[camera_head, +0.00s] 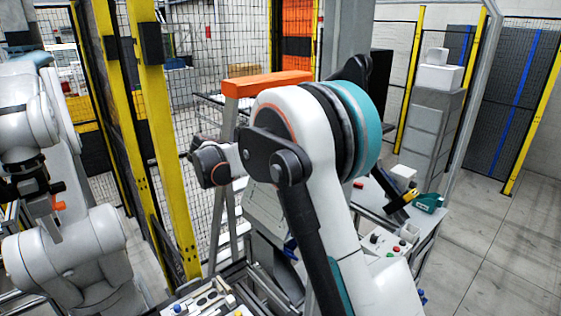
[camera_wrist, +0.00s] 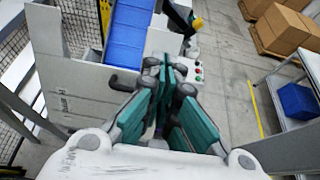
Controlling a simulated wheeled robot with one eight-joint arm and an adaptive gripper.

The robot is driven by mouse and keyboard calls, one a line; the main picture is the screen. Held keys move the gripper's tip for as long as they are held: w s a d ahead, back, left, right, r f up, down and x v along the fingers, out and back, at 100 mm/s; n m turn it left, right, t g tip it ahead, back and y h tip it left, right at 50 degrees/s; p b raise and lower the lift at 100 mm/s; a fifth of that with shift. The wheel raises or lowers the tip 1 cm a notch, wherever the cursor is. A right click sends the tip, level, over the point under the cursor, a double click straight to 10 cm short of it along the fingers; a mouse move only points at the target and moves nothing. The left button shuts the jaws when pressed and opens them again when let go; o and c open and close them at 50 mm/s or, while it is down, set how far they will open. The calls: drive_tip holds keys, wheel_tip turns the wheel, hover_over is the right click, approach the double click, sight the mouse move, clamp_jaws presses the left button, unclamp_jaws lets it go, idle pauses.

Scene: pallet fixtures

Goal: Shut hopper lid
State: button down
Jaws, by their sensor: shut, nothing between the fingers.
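In the wrist view, my gripper (camera_wrist: 165,75) points away from the camera, its teal fingers brought together with nothing between them. A pale grey hopper-like housing (camera_wrist: 72,92) lies to the left of the fingers, with small lettering on its face. A dark handle (camera_wrist: 124,82) sticks out from its right side, close to the left of my fingers; I cannot tell whether they touch. Which panel is the lid, and how far it stands open, is not clear. In the head view my arm covers much of the machine (camera_head: 262,208), and the gripper cannot be made out.
A blue sloped bin or chute (camera_wrist: 130,35) stands beyond the housing. A button panel (camera_wrist: 197,70) is to the right of the fingers. Cardboard boxes (camera_wrist: 285,28) and a blue crate (camera_wrist: 298,103) are farther right. Yellow-posted mesh fencing (camera_head: 160,130) stands left of my arm.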

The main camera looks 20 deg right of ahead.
drive_tip(key=p+x, duration=0.3)
drive_tip(key=x, duration=0.9)
drive_tip(key=shift+w+d+f, duration=0.15)
drive_tip(key=shift+d, duration=0.2)
